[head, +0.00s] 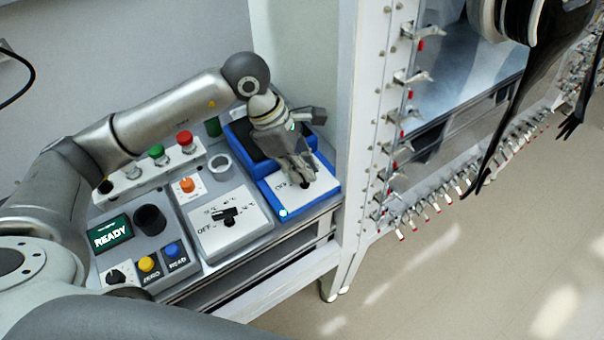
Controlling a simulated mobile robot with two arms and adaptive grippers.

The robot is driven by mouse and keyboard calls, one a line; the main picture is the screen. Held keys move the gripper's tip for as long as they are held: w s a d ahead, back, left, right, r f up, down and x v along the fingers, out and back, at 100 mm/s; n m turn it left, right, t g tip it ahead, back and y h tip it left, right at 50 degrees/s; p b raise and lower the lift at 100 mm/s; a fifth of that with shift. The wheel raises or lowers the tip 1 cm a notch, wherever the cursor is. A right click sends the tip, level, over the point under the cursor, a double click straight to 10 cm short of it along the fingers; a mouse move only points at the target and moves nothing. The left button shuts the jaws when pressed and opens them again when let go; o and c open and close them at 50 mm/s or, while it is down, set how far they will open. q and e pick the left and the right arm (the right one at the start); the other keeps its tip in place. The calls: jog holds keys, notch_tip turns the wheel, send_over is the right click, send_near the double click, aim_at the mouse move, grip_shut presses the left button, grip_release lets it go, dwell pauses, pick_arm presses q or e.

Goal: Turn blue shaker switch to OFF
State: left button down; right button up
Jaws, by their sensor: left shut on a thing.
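The blue shaker (333,195) stands at the right end of the bench, with a black top at its back and a white front panel. Part of an "OFF" label (281,184) shows on the panel, left of the switch. My left gripper (303,182) reaches down over the panel and is shut on the small dark switch (306,185). The fingers hide most of the switch, so I cannot tell which way it points. A light blue lamp (283,213) glows at the shaker's front corner. My right gripper is not in view.
Left of the shaker are a white box with a black rotary switch (225,214), an orange knob (187,185), and a console with a green "READY" screen (110,234). A white glovebox frame post (362,110) rises close to the shaker's right. Black gloves (510,100) hang further right.

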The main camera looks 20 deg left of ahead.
pick_arm(q)
jog(key=shift+s+n+t+b, duration=0.1)
jog(key=shift+n+t+b, duration=0.5)
jog(key=shift+n+b, duration=0.75)
jog(key=c, duration=1.5)
grip_release()
jog(key=shift+r, duration=0.1)
jog(key=v, duration=1.2)
jog(key=shift+d, duration=0.1)
